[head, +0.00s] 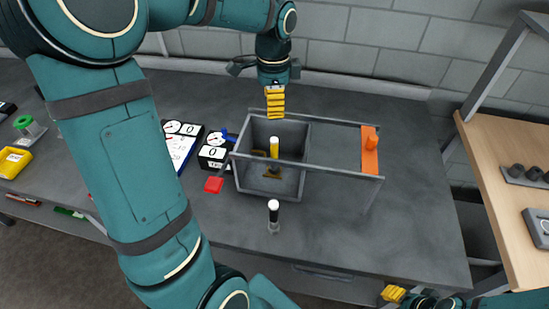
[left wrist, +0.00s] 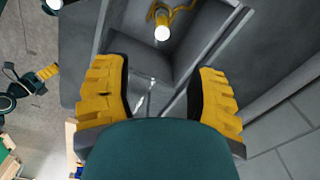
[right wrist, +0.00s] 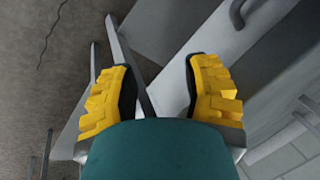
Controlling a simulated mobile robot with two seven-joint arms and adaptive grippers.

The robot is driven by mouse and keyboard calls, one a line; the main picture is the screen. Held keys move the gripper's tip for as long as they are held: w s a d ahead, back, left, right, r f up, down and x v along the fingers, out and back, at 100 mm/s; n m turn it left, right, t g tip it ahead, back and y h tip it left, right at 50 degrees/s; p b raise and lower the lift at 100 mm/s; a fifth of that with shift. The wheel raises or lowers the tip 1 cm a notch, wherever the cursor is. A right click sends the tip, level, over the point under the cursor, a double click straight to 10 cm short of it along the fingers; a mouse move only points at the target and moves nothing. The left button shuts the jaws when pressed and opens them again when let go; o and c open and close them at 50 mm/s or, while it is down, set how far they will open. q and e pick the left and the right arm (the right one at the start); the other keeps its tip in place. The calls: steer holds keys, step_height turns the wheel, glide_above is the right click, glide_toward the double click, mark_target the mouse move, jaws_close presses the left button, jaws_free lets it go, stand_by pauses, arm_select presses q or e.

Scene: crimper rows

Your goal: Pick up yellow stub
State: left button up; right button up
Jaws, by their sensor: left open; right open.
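The yellow stub (head: 274,148), a small upright cylinder with a white top, stands inside the grey box (head: 243,183). In the left wrist view the stub (left wrist: 162,30) shows near the top, beyond my open fingers. My left gripper (head: 275,104) is open and empty, above the back of the box and apart from the stub. It seems to point down. My right gripper (head: 394,293) is open and empty, low at the front right, far from the stub; its fingers also show in the right wrist view (right wrist: 160,90).
A grey rail frame with an orange panel (head: 370,152) stands to the right of the box. A black, white-topped stub (head: 273,211) stands in front of it. A red block (head: 214,185) and dial boxes (head: 213,153) lie to the left. The right of the table is clear.

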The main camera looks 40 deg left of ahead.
mark_target(275, 140)
arm_select(q)
step_height(275, 140, down, 9)
steer(key=shift+r+b, duration=0.1)
steer(key=shift+b, duration=0.9)
steer(key=shift+w+f+b, duration=0.15)
steer(key=shift+f+b, duration=0.15)
steer(key=shift+f, duration=1.25)
steer(key=shift+w+f+b, duration=0.1)
steer(key=shift+f+b, duration=0.15)
steer(key=shift+f, duration=1.3)
jaws_close()
arm_select(e)
steer(key=f, duration=0.4)
steer(key=shift+s+a, duration=0.15)
steer(key=shift+s, duration=0.2)
